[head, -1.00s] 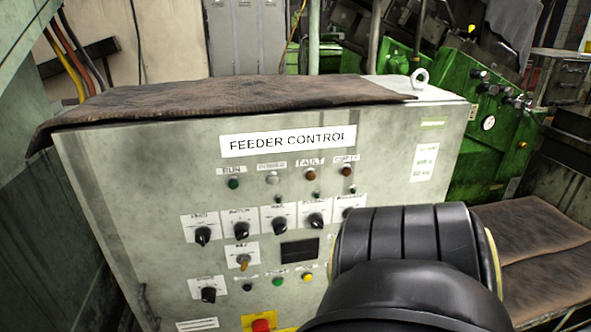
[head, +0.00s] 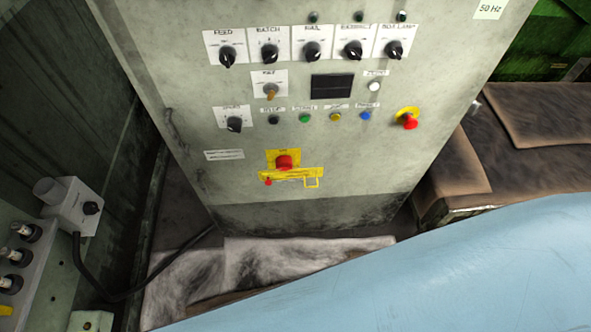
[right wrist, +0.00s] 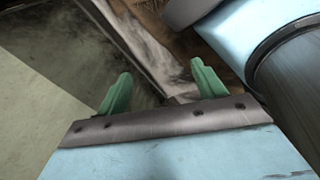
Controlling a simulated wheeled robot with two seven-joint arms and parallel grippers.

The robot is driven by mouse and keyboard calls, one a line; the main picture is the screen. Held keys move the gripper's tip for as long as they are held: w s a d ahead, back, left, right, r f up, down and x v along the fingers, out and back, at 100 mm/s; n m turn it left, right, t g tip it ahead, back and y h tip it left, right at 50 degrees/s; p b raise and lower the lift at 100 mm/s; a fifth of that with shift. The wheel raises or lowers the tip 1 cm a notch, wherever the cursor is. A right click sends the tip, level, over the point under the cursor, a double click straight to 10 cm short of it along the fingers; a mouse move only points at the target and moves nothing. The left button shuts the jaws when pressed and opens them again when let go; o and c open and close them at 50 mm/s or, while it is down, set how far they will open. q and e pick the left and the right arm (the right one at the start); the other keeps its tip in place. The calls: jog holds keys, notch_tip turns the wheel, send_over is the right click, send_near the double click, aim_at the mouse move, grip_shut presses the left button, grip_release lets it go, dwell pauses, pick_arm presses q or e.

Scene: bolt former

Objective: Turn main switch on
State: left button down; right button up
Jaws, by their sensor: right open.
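A red rotary switch (head: 284,162) on a yellow plate sits low on the grey feeder control cabinet (head: 340,180) in the head view. It appears to be the main switch. A yellow bar (head: 291,175) with a small red part at its left end lies across the plate just below the red knob. My right gripper (right wrist: 162,90) shows in the right wrist view with two green fingers spread apart and nothing between them. Neither gripper shows in the head view, so the distance to the switch cannot be told.
A red emergency button (head: 409,121) on yellow stands at the panel's right. Several black knobs and coloured buttons sit above the switch. A grey box (head: 72,207) with a black cable is at left, and brown mats (head: 450,160) at right. My light blue arm covers the lower right.

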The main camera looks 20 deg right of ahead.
jog(key=w+a+n+t+h+b, duration=0.1)
jog(key=w+a+n+t+b, duration=0.15)
jog(key=w+n+b, duration=0.55)
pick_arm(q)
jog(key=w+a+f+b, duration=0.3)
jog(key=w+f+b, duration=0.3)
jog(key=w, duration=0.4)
pick_arm(e)
jog(key=n+t+h+b, duration=0.2)
jog(key=n+t, duration=1)
jog(key=n, duration=0.2)
send_near(285, 169)
jog(key=shift+m, duration=0.3)
jog(key=b+x, duration=0.1)
jog(key=x, duration=0.7)
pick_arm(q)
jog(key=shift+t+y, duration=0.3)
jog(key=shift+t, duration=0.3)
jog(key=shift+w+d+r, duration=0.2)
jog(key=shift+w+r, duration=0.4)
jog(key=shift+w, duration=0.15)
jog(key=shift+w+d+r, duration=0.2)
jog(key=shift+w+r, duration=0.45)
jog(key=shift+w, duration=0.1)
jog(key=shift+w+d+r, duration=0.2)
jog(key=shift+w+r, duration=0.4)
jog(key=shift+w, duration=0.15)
pick_arm(e)
jog(key=shift+w+d, duration=0.1)
jog(key=shift+w, duration=0.65)
